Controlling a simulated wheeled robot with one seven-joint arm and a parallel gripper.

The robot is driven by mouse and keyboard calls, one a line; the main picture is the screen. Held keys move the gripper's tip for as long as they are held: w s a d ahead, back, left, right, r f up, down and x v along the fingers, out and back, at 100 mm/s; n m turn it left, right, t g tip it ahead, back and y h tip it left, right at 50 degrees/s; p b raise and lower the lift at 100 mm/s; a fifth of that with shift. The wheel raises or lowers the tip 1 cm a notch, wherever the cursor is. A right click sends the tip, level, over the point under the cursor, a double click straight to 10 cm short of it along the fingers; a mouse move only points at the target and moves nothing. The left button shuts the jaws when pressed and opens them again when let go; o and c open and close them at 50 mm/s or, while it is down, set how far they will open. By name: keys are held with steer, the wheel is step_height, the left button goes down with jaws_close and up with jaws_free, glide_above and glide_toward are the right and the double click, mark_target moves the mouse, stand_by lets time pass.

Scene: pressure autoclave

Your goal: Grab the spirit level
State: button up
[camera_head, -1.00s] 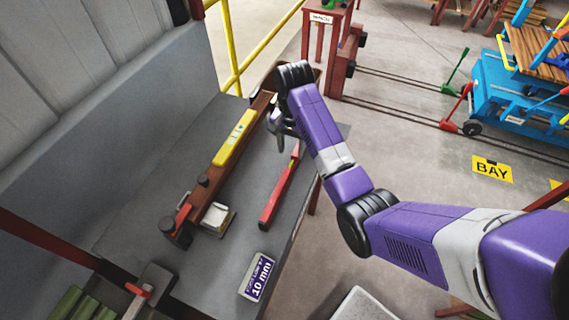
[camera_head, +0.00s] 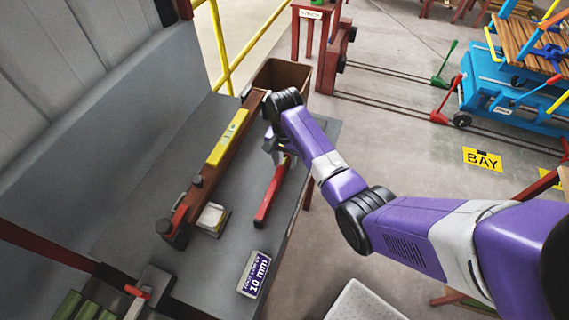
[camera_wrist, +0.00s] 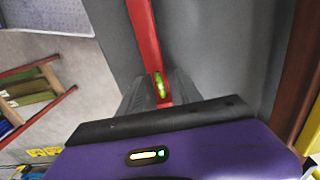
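A red bar (camera_head: 269,192) with a bright yellow-green vial lies on the grey bench top; it looks like a spirit level. In the wrist view the red bar (camera_wrist: 144,36) runs up between my fingers. My gripper (camera_head: 278,150) is over the bar's far end, fingers apart on either side of the vial (camera_wrist: 160,84). I cannot tell whether the fingers touch the bar. A yellow bar (camera_head: 228,138) with a small pale window, also level-like, lies along the brown beam to the left.
The brown beam (camera_head: 210,180) runs along the bench left of my gripper. A small pale block (camera_head: 213,219) and a "10 mm" sign (camera_head: 254,275) are on the near bench top. A brown bin (camera_head: 284,76) stands beyond the far end, near yellow railings (camera_head: 222,45).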

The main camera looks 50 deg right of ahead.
jaws_close()
steer(key=shift+r, duration=0.1)
stand_by(1.1)
